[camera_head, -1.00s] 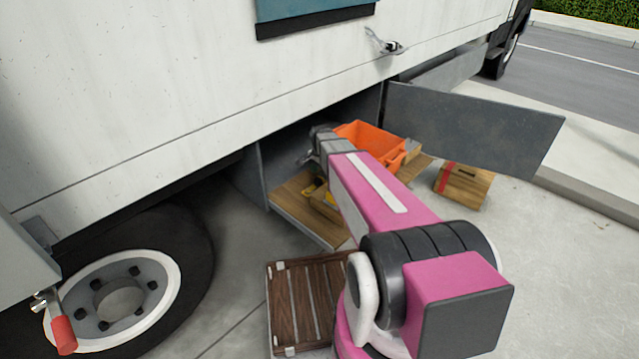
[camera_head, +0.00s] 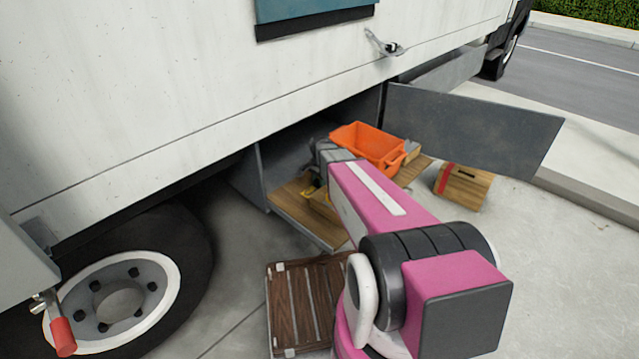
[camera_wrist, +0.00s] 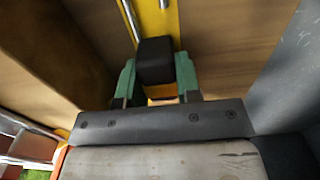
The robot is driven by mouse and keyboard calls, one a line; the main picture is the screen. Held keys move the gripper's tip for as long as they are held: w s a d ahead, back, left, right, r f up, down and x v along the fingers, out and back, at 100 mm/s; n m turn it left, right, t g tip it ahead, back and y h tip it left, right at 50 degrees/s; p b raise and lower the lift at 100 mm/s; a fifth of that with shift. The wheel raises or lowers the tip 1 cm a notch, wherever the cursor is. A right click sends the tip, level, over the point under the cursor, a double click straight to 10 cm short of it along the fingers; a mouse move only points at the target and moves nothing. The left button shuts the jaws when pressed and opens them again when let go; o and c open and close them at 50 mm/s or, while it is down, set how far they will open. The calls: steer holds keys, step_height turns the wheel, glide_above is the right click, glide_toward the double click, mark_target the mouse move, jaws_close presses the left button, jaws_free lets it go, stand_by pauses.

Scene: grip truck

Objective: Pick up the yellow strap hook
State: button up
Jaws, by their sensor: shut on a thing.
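My gripper (camera_wrist: 156,85) shows in the wrist view with its two green fingers on either side of a black block-like end (camera_wrist: 155,62). The fingers are shut on this part. A yellow strip (camera_wrist: 158,18) with a metal rod runs from the black part to the top edge of the view, and a bit of yellow shows below it. This looks like the yellow strap hook. In the head view a small yellow bit (camera_head: 322,196) shows in the open compartment beside my arm. My arm hides most of the gripper there.
An orange crate (camera_head: 368,147) stands beside my arm in the truck's side compartment, on a wooden floor (camera_head: 305,221). An open grey door (camera_head: 475,128) is to the right. A wooden box with a red band (camera_head: 463,186) and a slatted wooden crate (camera_head: 306,302) are on the ground.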

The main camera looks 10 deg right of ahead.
mark_target(318, 181)
steer(key=shift+r, duration=0.6)
steer(key=r, duration=0.2)
steer(key=s+a+r, duration=0.1)
steer(key=shift+r, duration=0.35)
steer(key=s+a+r, duration=0.5)
steer(key=a+r, duration=0.1)
steer(key=a, duration=0.2)
steer(key=shift+s+a, duration=0.3)
steer(key=shift+s, duration=0.05)
